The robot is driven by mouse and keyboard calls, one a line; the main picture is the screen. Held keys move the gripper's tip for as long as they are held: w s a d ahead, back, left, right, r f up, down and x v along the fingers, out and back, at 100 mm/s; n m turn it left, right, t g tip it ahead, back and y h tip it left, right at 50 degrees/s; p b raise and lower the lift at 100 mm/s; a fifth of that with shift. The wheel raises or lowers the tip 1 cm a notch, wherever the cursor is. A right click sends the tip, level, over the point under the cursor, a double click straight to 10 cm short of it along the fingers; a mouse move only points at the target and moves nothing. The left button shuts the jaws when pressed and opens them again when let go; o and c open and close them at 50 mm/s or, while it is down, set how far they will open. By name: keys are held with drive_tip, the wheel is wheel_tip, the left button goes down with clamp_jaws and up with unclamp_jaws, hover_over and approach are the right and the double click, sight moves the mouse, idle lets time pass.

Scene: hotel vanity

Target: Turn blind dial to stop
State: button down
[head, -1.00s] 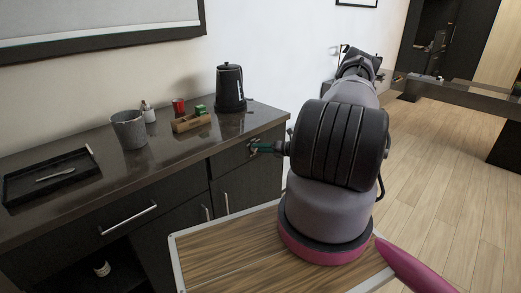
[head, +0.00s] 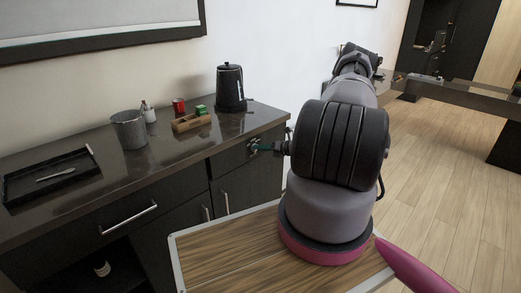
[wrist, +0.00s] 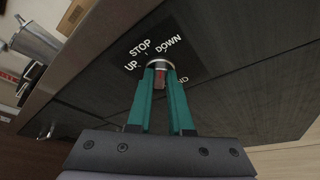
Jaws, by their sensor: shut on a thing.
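The blind dial (wrist: 160,65) is a round metallic knob with a red mark on a dark label panel (wrist: 190,50) on the cabinet front. White words STOP, UP and DOWN stand around it, and letters "ND" show beside my right finger. My gripper (wrist: 160,72) has its two teal fingers closed on the sides of the dial. My fingers hide part of the lettering. In the head view my gripper (head: 264,148) reaches left to the cabinet front below the counter's right end, and the dial is too small to make out. I cannot tell which word the dial points to.
The dark counter (head: 165,160) holds a black kettle (head: 230,89), a wooden box (head: 191,122), a grey bin (head: 129,130) and a black tray (head: 48,178). Drawer handles stick out below. Open wooden floor lies to the right.

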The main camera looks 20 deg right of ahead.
drive_tip(key=shift+s+a+r+n+t+h, duration=0.1)
drive_tip(key=shift+a+n+t+h, duration=0.05)
drive_tip(key=shift+n+h, duration=1.05)
drive_tip(key=shift+s+a+n+t+h, duration=0.15)
drive_tip(key=shift+n+h, duration=0.55)
drive_tip(key=shift+n, duration=0.9)
drive_tip(key=c, duration=0.8)
unclamp_jaws()
drive_tip(key=shift+w, duration=0.1)
drive_tip(key=v, duration=1)
drive_tip(key=shift+s+r, duration=0.2)
drive_tip(key=shift+s, duration=0.2)
